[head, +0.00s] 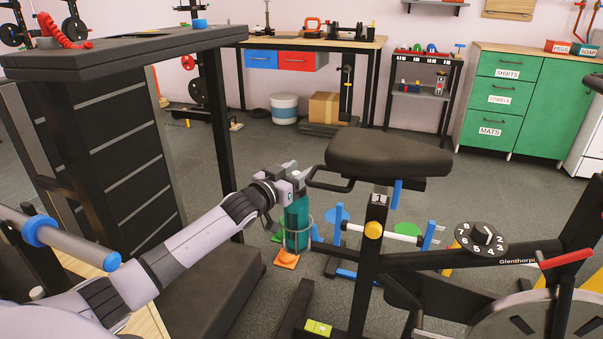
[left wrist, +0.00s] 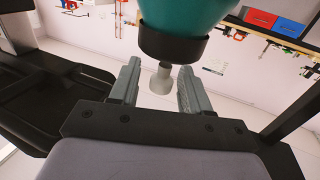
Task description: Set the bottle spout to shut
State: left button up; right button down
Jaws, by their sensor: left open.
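The teal bottle (head: 297,226) stands upright in a wire holder beside the exercise bike's seat post. In the left wrist view the teal body (left wrist: 185,14) ends in a black cap (left wrist: 172,45). A pale grey spout (left wrist: 161,78) sticks out from the cap. My left gripper (head: 297,182) is at the bottle's top, hiding the cap and spout in the head view. In the left wrist view my left gripper (left wrist: 158,90) is open, its two fingers on either side of the spout with visible gaps. My right gripper is not in view.
The bike seat (head: 388,152) and its black handle loop (head: 333,181) are close to the right of my gripper. A dial (head: 482,239) sits further right.

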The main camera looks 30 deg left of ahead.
pick_arm(q)
jog(key=shift+w, duration=0.75)
grip_shut()
jog(key=shift+f, duration=0.85)
jog(key=shift+d, duration=0.1)
grip_release()
jog(key=shift+f, duration=0.1)
jog(key=shift+s, duration=0.15)
